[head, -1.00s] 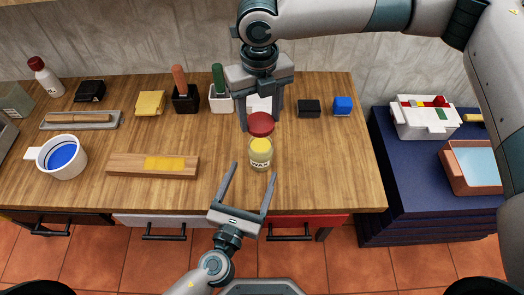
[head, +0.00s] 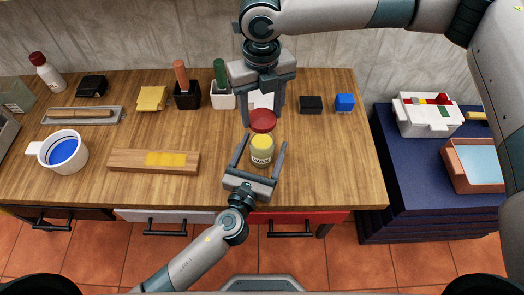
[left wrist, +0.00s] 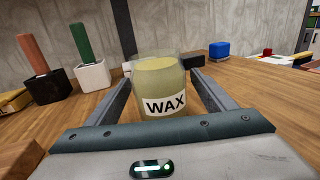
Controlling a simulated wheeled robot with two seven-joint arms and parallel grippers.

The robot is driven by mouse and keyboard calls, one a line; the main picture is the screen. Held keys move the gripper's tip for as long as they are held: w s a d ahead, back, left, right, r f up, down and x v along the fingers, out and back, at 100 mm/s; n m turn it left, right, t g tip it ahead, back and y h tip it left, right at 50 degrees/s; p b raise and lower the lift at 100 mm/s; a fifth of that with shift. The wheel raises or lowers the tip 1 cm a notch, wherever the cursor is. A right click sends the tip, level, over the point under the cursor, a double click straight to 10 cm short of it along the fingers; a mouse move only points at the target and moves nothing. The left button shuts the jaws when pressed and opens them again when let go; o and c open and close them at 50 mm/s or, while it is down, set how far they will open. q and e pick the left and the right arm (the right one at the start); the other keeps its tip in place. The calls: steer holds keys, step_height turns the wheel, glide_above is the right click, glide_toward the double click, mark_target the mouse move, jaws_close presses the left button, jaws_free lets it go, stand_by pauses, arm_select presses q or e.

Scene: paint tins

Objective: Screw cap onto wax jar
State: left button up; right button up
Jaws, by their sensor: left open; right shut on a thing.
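The wax jar (head: 261,152) stands upright and uncapped on the wooden table, with yellow wax inside. In the left wrist view the jar (left wrist: 160,88) is between the fingers, its WAX label facing me. My left gripper (head: 263,146) is open, with one finger on each side of the jar; I cannot tell whether they touch it. My right gripper (head: 263,117) points down from above and is shut on the red cap (head: 263,121). The cap is just behind and above the jar, apart from it. The right gripper is not clearly visible in the left wrist view.
A wooden block with a yellow strip (head: 153,162) lies left of the jar. A black holder (head: 187,99) and a white holder (head: 222,100) stand behind it. A black block (head: 311,104) and a blue block (head: 344,102) are back right. The table right of the jar is clear.

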arm_select(q)
steer(key=shift+x, duration=1.6)
steer(key=c, duration=1.6)
arm_select(e)
glide_above(262, 141)
steer(key=shift+f, duration=2.5)
steer(key=shift+f, duration=0.9)
steer(key=shift+f, duration=0.55)
